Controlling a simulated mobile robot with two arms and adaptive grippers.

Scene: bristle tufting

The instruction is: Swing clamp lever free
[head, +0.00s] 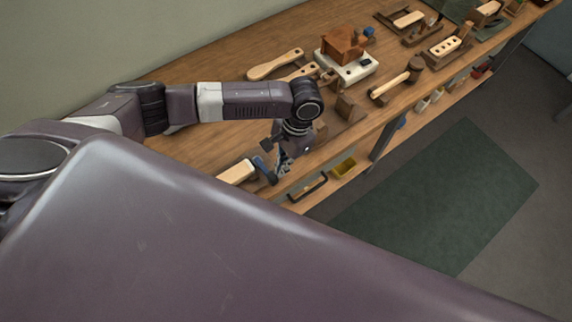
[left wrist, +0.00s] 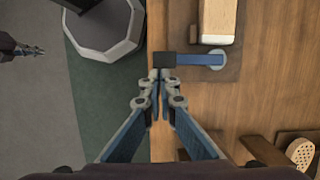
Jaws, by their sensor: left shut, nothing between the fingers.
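The clamp lever (left wrist: 200,60) is a blue bar with a dark square end (left wrist: 164,60) and a round grey pivot at its right in the left wrist view. Its blue part (head: 263,166) also shows in the head view beside a pale wooden block (head: 237,172). My left gripper (left wrist: 160,80) is shut and empty, its fingertips just below the dark end; I cannot tell whether they touch. In the head view my left gripper (head: 281,166) points down at the bench's front edge. What seems to be my right gripper (left wrist: 32,50) shows small at the left edge of the left wrist view.
The wooden bench (head: 215,135) holds paddle-shaped brush blanks (head: 275,64), a white-based fixture (head: 350,70), a mallet (head: 395,84) and small wooden stands. A lower shelf carries a yellow bin (head: 343,167). A green mat (head: 440,195) lies on open floor in front.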

